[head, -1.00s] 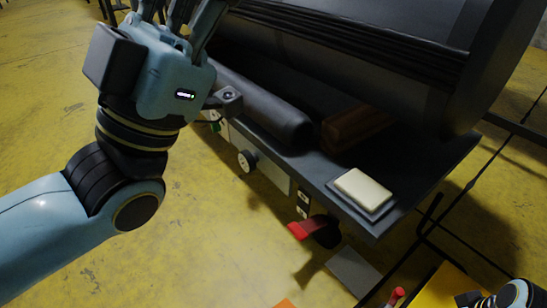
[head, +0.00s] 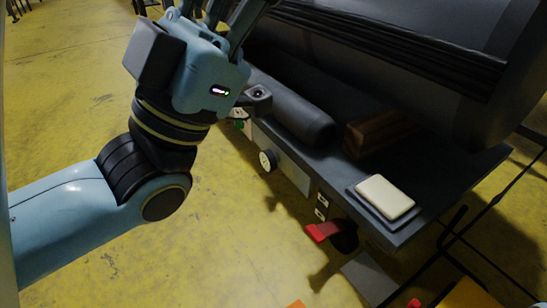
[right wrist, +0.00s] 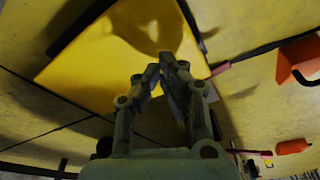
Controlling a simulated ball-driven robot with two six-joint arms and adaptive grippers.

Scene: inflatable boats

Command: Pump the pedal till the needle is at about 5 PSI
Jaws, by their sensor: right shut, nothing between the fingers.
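A small round white dial (head: 267,161) sits on the front face of the dark bench; its needle is too small to read. A red lever-like part (head: 323,232) sticks out below the bench front; I cannot tell whether it is the pedal. In the right wrist view a flat yellow plate (right wrist: 85,65) lies beyond my right gripper (right wrist: 167,62), which is shut and empty, its tips in front of the plate's edge; contact is unclear. My left gripper (head: 232,14) is at the top of the head view, left of the bench, with its fingertips cut off.
The dark bench (head: 437,208) carries a dark roll (head: 290,112), a brown wooden block (head: 375,135) and a cream pad (head: 384,197). A large dark cylinder (head: 400,50) hangs behind. An orange-red part (right wrist: 296,58) shows at right in the wrist view. Yellow floor (head: 60,120) is clear at left.

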